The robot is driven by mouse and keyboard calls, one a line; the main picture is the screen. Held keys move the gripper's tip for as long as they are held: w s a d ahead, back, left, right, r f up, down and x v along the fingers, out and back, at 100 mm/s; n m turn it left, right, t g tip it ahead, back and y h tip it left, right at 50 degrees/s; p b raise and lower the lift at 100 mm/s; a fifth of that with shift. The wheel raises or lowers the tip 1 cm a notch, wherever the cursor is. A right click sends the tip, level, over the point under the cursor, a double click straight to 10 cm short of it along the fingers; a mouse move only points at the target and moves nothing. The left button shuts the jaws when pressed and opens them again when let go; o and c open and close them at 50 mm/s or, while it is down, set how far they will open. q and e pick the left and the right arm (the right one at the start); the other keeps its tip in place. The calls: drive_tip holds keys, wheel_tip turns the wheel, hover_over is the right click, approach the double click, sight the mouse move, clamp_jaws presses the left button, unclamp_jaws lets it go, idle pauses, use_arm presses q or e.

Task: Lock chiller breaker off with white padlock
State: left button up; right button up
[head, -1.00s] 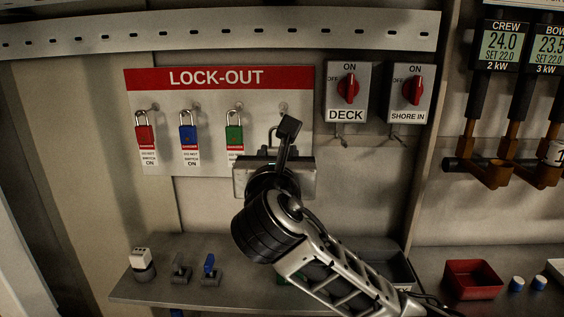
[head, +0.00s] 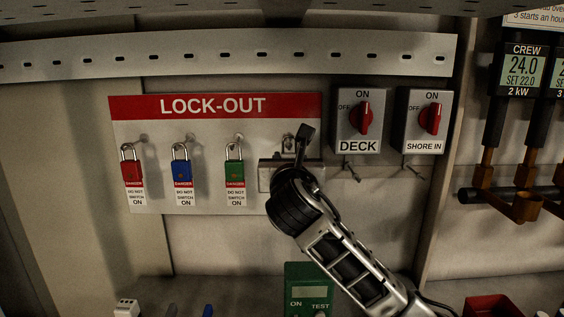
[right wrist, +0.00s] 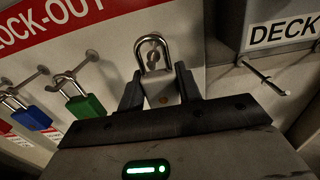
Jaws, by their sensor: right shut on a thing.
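The white padlock (right wrist: 161,92) is between the fingers of my right gripper (right wrist: 160,90) in the right wrist view. Its metal shackle points up, and a board peg shows inside the shackle loop. In the head view my right gripper (head: 302,140) is at the right end of the lock-out board (head: 215,105) and mostly hides the padlock. No breaker labelled chiller is readable. My left gripper is not in view.
Red (head: 132,172), blue (head: 182,172) and green (head: 234,172) padlocks hang left of my gripper. The DECK switch (head: 360,122) and SHORE IN switch (head: 424,120) are to the right, with pegs below. A green box (head: 308,285) marked ON and TEST stands below.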

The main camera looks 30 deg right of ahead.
drive_tip(key=shift+w+d+f, duration=0.2)
drive_tip(key=shift+w+f, duration=0.4)
drive_tip(key=shift+f, duration=0.1)
drive_tip(key=shift+c, duration=0.5)
drive_tip(key=shift+s+r, duration=0.2)
drive_tip(key=shift+s, duration=0.2)
drive_tip(key=shift+w+f, duration=0.1)
drive_tip(key=shift+f, duration=0.05)
drive_tip(key=o, duration=0.9)
drive_tip(key=shift+w+f, duration=0.1)
drive_tip(key=shift+f, duration=0.05)
drive_tip(key=shift+o, duration=1.4)
drive_tip(key=shift+a, duration=0.1)
drive_tip(key=b+v, duration=0.1)
drive_tip(key=v, duration=1.5)
